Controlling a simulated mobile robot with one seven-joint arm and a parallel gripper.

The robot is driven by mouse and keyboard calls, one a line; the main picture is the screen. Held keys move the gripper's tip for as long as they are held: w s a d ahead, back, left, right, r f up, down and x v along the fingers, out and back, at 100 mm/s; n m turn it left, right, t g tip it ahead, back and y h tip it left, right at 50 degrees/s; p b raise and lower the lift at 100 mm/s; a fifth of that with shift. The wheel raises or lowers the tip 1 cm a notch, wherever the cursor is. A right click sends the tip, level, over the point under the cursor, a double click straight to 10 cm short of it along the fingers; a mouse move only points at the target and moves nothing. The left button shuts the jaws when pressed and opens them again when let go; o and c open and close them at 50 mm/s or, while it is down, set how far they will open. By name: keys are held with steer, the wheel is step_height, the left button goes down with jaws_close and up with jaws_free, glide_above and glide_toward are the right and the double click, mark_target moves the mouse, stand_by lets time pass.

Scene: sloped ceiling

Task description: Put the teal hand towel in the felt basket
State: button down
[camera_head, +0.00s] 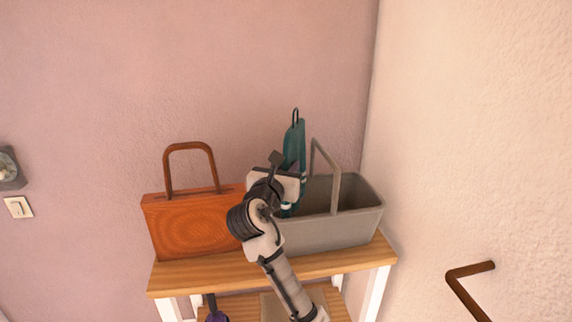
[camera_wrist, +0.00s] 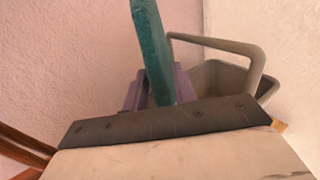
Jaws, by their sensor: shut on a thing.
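The teal hand towel (camera_head: 293,146) hangs upright, with a dark loop at its top, at the left end of the grey felt basket (camera_head: 335,233). In the wrist view the towel (camera_wrist: 151,45) stands between the two purple fingers of my gripper (camera_wrist: 160,88), which is shut on it. The basket (camera_wrist: 217,78) is behind and to the right of the towel in the wrist view. My arm hides the basket's left side in the head view, so I cannot tell whether the towel's lower end is inside the basket.
An orange box-like bag (camera_head: 190,222) with a brown handle stands left of the basket on the wooden shelf (camera_head: 205,272). The basket's handle (camera_head: 335,185) arches above its rim. The right wall is close to the basket, and a brown bar (camera_head: 463,283) sticks out from it.

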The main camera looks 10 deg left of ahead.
steer(key=shift+f+b, duration=1.2)
steer(key=shift+f, duration=1.05)
steer(key=c, duration=1.1)
jaws_free()
steer(key=shift+o, duration=0.2)
steer(key=shift+s, duration=0.1)
steer(key=s+a+b, duration=0.2)
steer(key=s, duration=1.1)
steer(key=shift+s+a, duration=0.25)
steer(key=shift+a, duration=0.05)
steer(key=shift+a, duration=0.1)
